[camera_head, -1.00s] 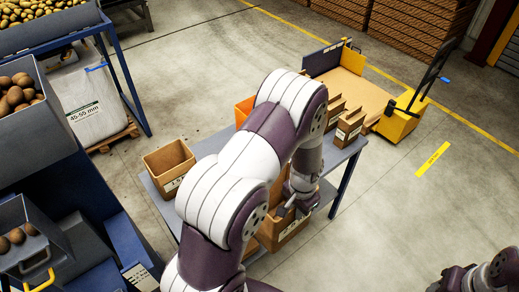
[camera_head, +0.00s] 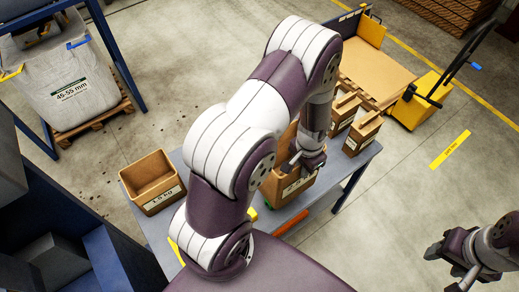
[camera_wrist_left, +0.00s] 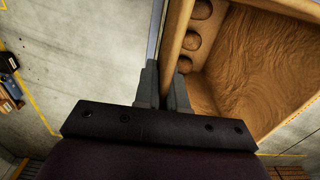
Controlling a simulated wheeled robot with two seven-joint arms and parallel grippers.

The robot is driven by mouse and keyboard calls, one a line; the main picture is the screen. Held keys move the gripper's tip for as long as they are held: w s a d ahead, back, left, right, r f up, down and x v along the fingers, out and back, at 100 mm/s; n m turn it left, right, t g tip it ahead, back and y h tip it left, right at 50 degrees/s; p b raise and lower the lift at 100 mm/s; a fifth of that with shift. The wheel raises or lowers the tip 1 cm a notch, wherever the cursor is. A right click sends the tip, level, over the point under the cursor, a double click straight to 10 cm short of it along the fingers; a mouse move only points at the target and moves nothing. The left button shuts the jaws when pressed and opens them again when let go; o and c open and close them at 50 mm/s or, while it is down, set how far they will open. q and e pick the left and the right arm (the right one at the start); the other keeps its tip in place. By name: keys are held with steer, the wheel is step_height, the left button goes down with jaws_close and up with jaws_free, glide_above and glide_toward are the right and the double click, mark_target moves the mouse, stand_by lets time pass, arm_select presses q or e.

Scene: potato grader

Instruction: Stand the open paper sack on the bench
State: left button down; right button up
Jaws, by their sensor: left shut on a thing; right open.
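The open brown paper sack (camera_head: 287,190) with a white label is upright at the bench (camera_head: 222,240), partly hidden behind my left arm. I cannot tell whether its base touches the bench top. My left gripper (camera_head: 310,160) is shut on the sack's rim. In the left wrist view the fingers (camera_wrist_left: 164,88) pinch the sack's side wall (camera_wrist_left: 174,40), and its open, creased inside (camera_wrist_left: 265,60) shows several round shapes along one wall. My right gripper (camera_head: 456,268) is open and empty at the lower right, away from the bench.
An open brown box (camera_head: 153,183) stands on the bench's left end. Several smaller brown bags (camera_head: 362,133) stand at its far right. An orange strip (camera_head: 290,224) lies near the front edge. A yellow cart (camera_head: 415,103) stands beyond, and a white bulk bag (camera_head: 62,72) on a pallet at left.

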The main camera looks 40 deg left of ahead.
arm_select(q)
steer(key=b, duration=0.8)
glide_above(284, 156)
steer(key=s, duration=0.2)
step_height(284, 156, down, 7)
steer(key=f+b, duration=0.1)
steer(key=f, duration=0.1)
steer(key=d+f+b, duration=0.1)
steer(key=b, duration=0.1)
steer(key=shift+s+f, duration=0.2)
steer(key=shift+f, duration=0.15)
steer(key=shift+w+r, duration=0.1)
steer(key=shift+r, duration=0.05)
steer(key=shift+w, duration=0.15)
steer(key=c, duration=1.2)
jaws_free()
steer(key=shift+s, duration=0.2)
arm_select(e)
step_height(284, 156, down, 10)
steer(key=s, duration=0.1)
steer(key=shift+d+f, duration=0.2)
steer(key=shift+d, duration=0.05)
